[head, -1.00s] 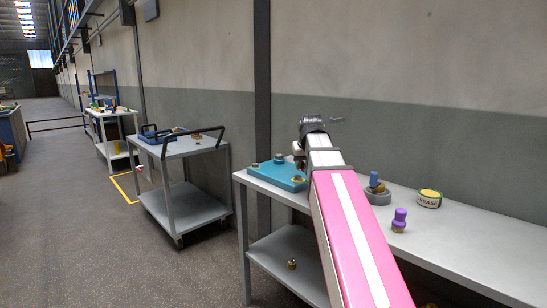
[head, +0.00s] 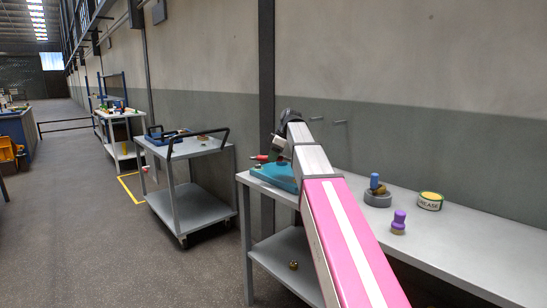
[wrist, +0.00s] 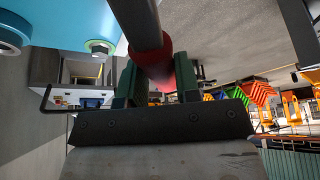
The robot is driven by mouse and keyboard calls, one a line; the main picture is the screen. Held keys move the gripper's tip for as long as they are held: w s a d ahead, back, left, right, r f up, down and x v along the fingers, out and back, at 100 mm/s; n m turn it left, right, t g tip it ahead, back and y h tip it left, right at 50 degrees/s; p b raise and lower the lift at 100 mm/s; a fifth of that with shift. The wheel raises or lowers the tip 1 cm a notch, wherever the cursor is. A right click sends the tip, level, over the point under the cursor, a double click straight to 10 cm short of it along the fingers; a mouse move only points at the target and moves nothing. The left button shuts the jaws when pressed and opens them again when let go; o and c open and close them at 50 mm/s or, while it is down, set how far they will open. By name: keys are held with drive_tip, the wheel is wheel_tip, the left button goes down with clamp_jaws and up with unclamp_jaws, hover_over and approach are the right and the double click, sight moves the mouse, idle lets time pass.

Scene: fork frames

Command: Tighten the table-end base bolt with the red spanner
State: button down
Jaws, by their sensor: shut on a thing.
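My gripper (wrist: 157,76) is shut on the red handle of the red spanner (wrist: 160,66). In the wrist view the spanner's grey shaft runs up out of the picture, so its working end is hidden. In the head view the red spanner (head: 260,157) pokes out left of my gripper (head: 275,151), above the turquoise base (head: 272,177) at the table's left end. I cannot tell whether the spanner touches a bolt.
The grey table (head: 455,245) also holds a grey ring with a blue-topped peg (head: 377,192), a purple knob piece (head: 398,222) and a grease tin (head: 430,201). A brass piece (head: 293,265) lies on the lower shelf. A trolley (head: 190,205) stands to the left.

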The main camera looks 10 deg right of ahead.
drive_tip(key=shift+f, duration=2.6)
drive_tip(key=shift+f, duration=1.1)
drive_tip(key=c, duration=1.4)
unclamp_jaws()
clamp_jaws()
drive_tip(key=shift+w+d+m+t, duration=0.35)
drive_tip(key=shift+w+m+t, duration=0.05)
drive_tip(key=shift+w+m, duration=0.45)
drive_tip(key=shift+w+d+m+t, duration=0.35)
drive_tip(key=shift+w+m+t, duration=0.05)
drive_tip(key=shift+w+m, duration=0.4)
drive_tip(key=shift+s+a+n+g, duration=0.25)
drive_tip(key=shift+s+n+g, duration=0.05)
drive_tip(key=shift+s+n, duration=0.3)
